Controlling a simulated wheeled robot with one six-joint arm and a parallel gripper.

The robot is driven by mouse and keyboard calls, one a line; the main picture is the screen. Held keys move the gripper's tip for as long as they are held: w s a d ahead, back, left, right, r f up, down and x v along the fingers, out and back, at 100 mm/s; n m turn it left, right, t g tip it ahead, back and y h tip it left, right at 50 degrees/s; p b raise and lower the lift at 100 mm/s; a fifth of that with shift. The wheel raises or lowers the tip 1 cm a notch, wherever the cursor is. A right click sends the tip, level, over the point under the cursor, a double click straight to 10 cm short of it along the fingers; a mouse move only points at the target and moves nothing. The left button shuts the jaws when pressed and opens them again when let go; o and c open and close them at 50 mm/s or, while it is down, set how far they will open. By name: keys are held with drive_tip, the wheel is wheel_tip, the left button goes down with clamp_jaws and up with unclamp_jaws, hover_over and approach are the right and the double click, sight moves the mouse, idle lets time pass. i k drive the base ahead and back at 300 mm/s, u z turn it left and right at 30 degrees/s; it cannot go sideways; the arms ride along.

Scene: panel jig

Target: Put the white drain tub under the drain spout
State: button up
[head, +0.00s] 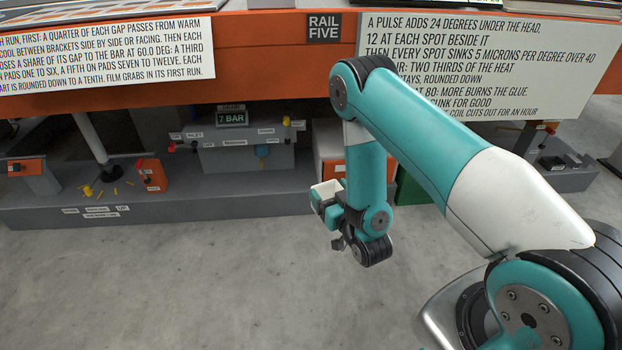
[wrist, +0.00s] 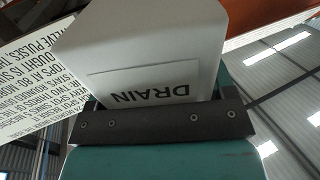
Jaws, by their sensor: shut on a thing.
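The white drain tub (wrist: 140,45) fills the upper middle of the wrist view, its DRAIN label upside down in the picture. In the head view a small white part of the tub (head: 327,187) shows at the end of my arm. My gripper (head: 323,203) is shut on the tub and holds it above the floor, in front of the low grey plinth. The dark gripper edge (wrist: 160,123) crosses the label's lower side in the wrist view. I cannot pick out the drain spout for certain; a small blue part (head: 262,151) hangs on the front of the grey unit.
The grey unit (head: 225,158) with a 7 BAR display (head: 232,118) stands on the plinth (head: 190,205) under the orange rail (head: 270,50). An orange-and-white box (head: 331,150) stands right of it, behind my arm. Yellow bits lie at the left. The front floor (head: 180,290) is clear.

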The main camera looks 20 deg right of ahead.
sight(264, 187)
drive_tip(key=z, duration=0.1)
drive_tip(key=i, duration=1)
drive_tip(key=u, duration=0.05)
